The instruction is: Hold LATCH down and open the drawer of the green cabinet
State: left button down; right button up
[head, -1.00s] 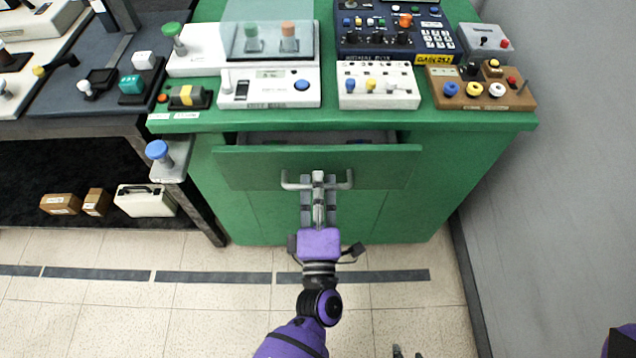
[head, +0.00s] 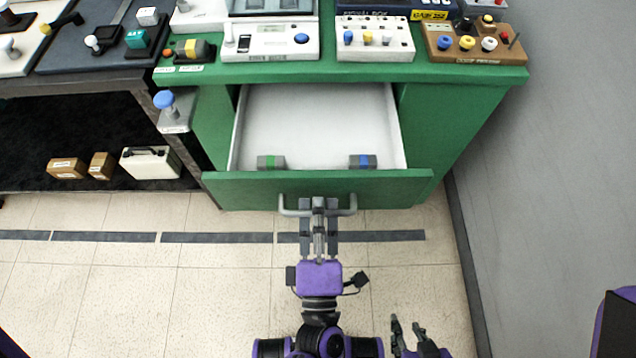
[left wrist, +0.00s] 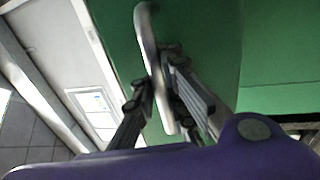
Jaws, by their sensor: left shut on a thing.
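The green cabinet (head: 480,110) has its drawer (head: 316,120) pulled well out, showing a white interior. My left gripper (head: 318,208) is shut on the grey drawer handle (head: 290,206) at the drawer front. The handle also shows between its fingers in the left wrist view (left wrist: 150,50). A blue knob (head: 164,99) stands on a grey bracket at the cabinet's left side; its label is too small to read, so I cannot tell if it is LATCH. Nothing touches the knob. My right gripper (head: 407,330) is empty with its fingers apart, low in the picture.
Two grey blocks, one with a green band (head: 271,162) and one with a blue band (head: 362,161), lie in the drawer near its front. Several control boxes stand on the cabinet top. A grey wall (head: 560,130) is at the right. The tiled floor in front is clear.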

pick_arm(q)
jog(key=s, duration=0.3)
jog(key=shift+s+f, duration=0.15)
jog(key=shift+s, duration=0.15)
jog(key=c, duration=2.5)
grip_release()
jog(key=o, duration=0.7)
